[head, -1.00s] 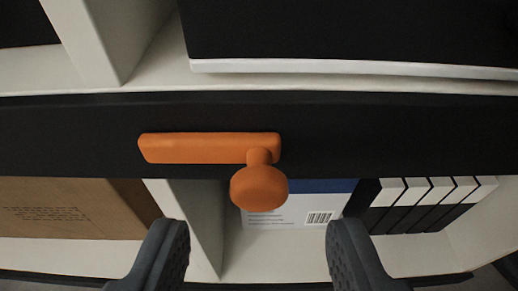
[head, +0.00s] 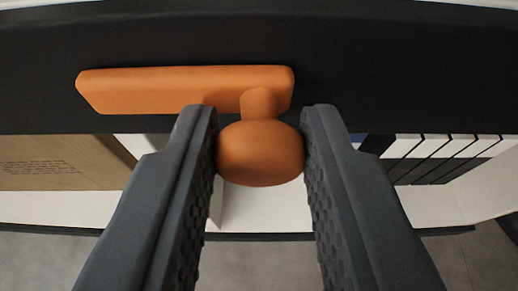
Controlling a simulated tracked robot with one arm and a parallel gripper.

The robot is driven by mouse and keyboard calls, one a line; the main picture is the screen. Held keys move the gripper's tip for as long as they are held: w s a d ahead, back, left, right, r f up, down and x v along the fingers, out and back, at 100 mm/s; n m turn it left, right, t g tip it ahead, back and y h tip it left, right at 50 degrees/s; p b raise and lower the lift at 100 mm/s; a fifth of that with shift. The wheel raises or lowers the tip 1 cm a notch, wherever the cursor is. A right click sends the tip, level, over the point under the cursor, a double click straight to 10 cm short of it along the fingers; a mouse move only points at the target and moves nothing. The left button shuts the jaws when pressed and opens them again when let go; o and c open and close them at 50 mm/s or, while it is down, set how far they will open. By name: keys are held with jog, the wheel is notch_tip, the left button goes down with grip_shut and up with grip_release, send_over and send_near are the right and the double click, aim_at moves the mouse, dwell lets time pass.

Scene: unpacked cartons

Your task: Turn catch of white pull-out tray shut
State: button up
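The orange catch is a horizontal bar (head: 150,90) on a black front panel (head: 400,75), with a round orange knob (head: 260,153) sticking out toward me at its right end. My gripper (head: 260,140) has one dark finger on each side of the knob. Both fingertips appear to touch the knob's sides, so the gripper looks shut on it. The left fingertip covers a little of the bar's lower edge. The white pull-out tray cannot be clearly told apart in this view.
Below the panel is a white shelf compartment with a brown carton (head: 55,162) at left and several black-and-white boxes (head: 440,158) at right. A grey floor (head: 480,260) shows at the bottom. The panel around the catch is clear.

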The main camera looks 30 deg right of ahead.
dwell(0.3)
jog(key=shift+m+t+y+b, duration=0.55)
jog(key=shift+m+b, duration=0.35)
jog(key=shift+m, duration=0.2)
jog(key=m+b, duration=0.1)
jog(key=m+t+y+b, duration=0.1)
jog(key=m+b, duration=0.1)
jog(key=m+t+y+b, duration=0.1)
jog(key=shift+s+d+f+b, duration=0.15)
jog(key=shift+d+f+b, duration=0.05)
jog(key=shift+f+b, duration=0.1)
jog(key=m+t+b, duration=0.1)
jog(key=m, duration=0.1)
jog(key=m+t+b, duration=0.1)
jog(key=b, duration=0.1)
jog(key=shift+d+f+m+y, duration=0.1)
jog(key=shift+m+y, duration=0.15)
jog(key=shift+m, duration=0.15)
jog(key=shift+m+t+b, duration=0.45)
jog(key=shift+m+t, duration=0.2)
jog(key=shift+m, duration=1.05)
jog(key=shift+s, duration=0.1)
jog(key=shift+d, duration=0.1)
jog(key=o, duration=1)
jog(key=shift+f, duration=0.1)
